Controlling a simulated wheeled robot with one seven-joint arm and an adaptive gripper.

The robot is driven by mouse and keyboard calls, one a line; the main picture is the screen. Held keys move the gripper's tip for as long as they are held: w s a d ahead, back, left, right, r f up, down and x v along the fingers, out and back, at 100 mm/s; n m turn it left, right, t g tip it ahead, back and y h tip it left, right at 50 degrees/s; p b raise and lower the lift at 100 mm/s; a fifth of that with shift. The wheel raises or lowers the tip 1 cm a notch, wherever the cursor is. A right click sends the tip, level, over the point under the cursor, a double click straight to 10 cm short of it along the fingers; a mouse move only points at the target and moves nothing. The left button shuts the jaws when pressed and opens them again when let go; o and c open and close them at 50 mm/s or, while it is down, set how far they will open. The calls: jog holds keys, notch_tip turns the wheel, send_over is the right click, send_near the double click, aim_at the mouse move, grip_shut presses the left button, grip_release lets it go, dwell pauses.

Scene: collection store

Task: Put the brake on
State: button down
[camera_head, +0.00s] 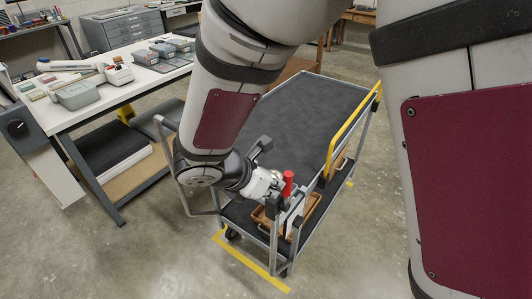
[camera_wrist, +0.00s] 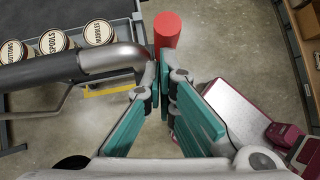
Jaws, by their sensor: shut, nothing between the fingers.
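The cart (camera_head: 310,115) has a dark top deck in a grey metal frame. A red cylindrical grip, which looks like the brake lever (camera_head: 288,183), stands upright at its near end. In the wrist view the red lever (camera_wrist: 167,30) is at the top centre, just beyond my fingertips. My gripper (camera_head: 278,203) is at the cart's near end, close beside the lever. In the wrist view my gripper (camera_wrist: 163,75) has its fingertips together with nothing between them. I cannot tell whether they touch the lever. The lever's lower part is hidden.
A handle bar (camera_wrist: 75,67) runs close left of my fingers. Round labelled lids (camera_wrist: 53,41) lie beyond it. A yellow rail (camera_head: 350,125) edges the cart's right side. A white worktable (camera_head: 90,105) with boxes stands left. Yellow tape (camera_head: 250,266) marks the floor, otherwise clear in front.

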jog(key=shift+w+d+r+p, duration=0.2)
jog(key=shift+w+d+p, duration=0.15)
jog(key=shift+w+d, duration=0.25)
jog(key=shift+w+d+r+p, duration=0.2)
jog(key=shift+w+d+p, duration=0.1)
jog(key=shift+w+d, duration=0.25)
jog(key=w+d+f+g+y+p, duration=0.1)
jog(key=w+d+f+g+y, duration=0.1)
jog(key=w+d+g+y, duration=0.1)
jog(key=shift+w+d+g, duration=0.3)
jog(key=shift+w+d, duration=0.3)
jog(key=shift+w, duration=0.6)
